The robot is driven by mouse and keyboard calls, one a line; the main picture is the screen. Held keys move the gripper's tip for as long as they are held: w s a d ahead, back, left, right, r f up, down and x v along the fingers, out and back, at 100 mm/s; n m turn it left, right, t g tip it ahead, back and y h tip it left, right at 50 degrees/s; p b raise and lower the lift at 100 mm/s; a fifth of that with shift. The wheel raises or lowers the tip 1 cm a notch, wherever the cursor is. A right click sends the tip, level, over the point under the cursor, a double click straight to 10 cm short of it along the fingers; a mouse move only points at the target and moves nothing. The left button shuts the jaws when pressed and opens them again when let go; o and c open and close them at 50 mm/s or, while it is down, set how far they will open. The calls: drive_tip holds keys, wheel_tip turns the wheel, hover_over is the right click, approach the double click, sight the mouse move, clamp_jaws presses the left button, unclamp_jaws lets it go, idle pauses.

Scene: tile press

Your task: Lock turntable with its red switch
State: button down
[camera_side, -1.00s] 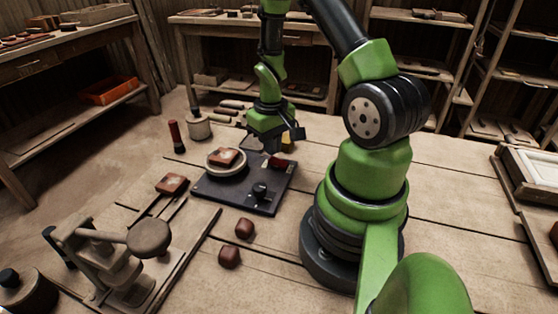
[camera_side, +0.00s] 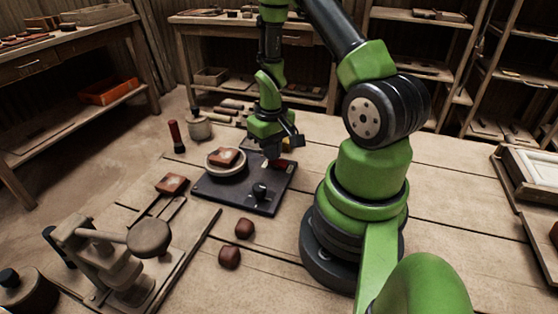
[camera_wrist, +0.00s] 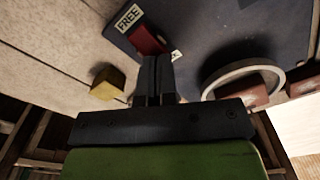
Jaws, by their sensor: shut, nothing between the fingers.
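The turntable (camera_side: 227,168) is a pale round disc with a reddish-brown tile (camera_side: 226,157) on it, set on a dark base plate (camera_side: 232,197). The red switch (camera_side: 281,163) is at the plate's far right corner. In the wrist view the red switch (camera_wrist: 148,40) lies beside a "FREE" label (camera_wrist: 128,18); another label is partly hidden by my fingers. My gripper (camera_side: 273,152) is shut and empty, its tips right at the switch. In the wrist view my gripper (camera_wrist: 154,62) points at the switch's near end; I cannot tell whether they touch. The turntable rim (camera_wrist: 243,68) shows at right.
A black knob (camera_side: 260,191) stands on the plate's near side. A yellow block (camera_wrist: 107,82) is close beside my fingers. Two brown lumps (camera_side: 244,229) and a press (camera_side: 125,255) are in front. A red-handled tool (camera_side: 176,136) stands at left.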

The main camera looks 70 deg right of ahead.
drive_tip(key=shift+f, duration=0.3)
drive_tip(key=shift+r, duration=3.5)
drive_tip(key=w+a+r+t, duration=0.2)
drive_tip(key=a+r, duration=0.3)
drive_tip(key=r, duration=0.4)
drive_tip(key=s+a+r+n+t+y, duration=0.2)
drive_tip(key=s+a+r+t, duration=0.3)
drive_tip(key=s+a+r, duration=0.3)
drive_tip(key=a+r, duration=0.4)
drive_tip(key=a, duration=0.1)
drive_tip(key=shift+a+r, duration=0.2)
drive_tip(key=shift+a, duration=0.2)
drive_tip(key=shift+d, duration=0.1)
